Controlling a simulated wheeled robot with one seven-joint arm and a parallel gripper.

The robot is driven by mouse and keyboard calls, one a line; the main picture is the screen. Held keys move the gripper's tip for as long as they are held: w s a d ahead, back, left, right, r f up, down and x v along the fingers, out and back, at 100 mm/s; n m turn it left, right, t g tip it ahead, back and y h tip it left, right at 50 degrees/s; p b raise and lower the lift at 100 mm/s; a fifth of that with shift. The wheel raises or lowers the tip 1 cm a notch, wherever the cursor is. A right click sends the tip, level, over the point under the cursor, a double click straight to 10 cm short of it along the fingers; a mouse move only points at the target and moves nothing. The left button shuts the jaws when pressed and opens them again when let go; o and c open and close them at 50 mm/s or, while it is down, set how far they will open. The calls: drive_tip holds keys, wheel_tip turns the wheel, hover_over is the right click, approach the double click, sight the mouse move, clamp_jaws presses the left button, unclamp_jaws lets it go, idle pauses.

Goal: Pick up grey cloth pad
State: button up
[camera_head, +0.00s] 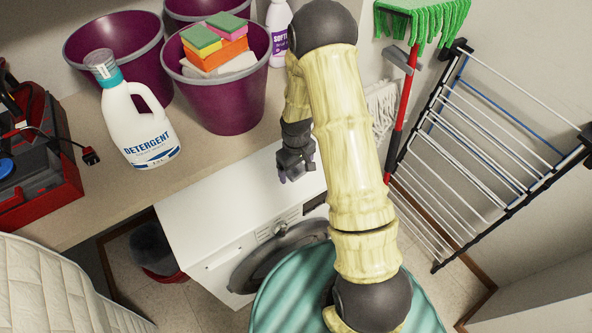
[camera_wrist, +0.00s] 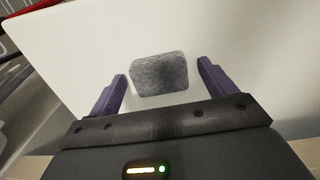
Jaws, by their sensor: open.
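The grey cloth pad (camera_wrist: 160,74) shows in the wrist view as a small, textured, roughly rectangular piece. It lies on a white surface (camera_wrist: 95,45), which looks like the top of the washing machine. My gripper (camera_wrist: 164,85) is open, with one purple finger at each side of the pad in the picture. No contact between fingers and pad shows. In the head view my gripper (camera_head: 290,172) is over the white washing machine (camera_head: 220,215), near its back. The pad cannot be made out there; my gripper and arm cover that area.
Left of the washing machine, the shelf (camera_head: 90,205) holds a detergent bottle (camera_head: 140,118), purple buckets (camera_head: 228,95) with sponges (camera_head: 215,45), and a red toolbox (camera_head: 45,165). A drying rack (camera_head: 480,150) and a green mop (camera_head: 420,20) stand at the right.

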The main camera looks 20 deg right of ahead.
sight(296, 168)
drive_tip(key=c, duration=1)
drive_tip(key=shift+r, duration=0.1)
drive_tip(key=shift+c, duration=0.2)
wheel_tip(296, 168, up, 10)
drive_tip(key=b, duration=0.1)
drive_tip(key=shift+o, duration=0.3)
idle(0.4)
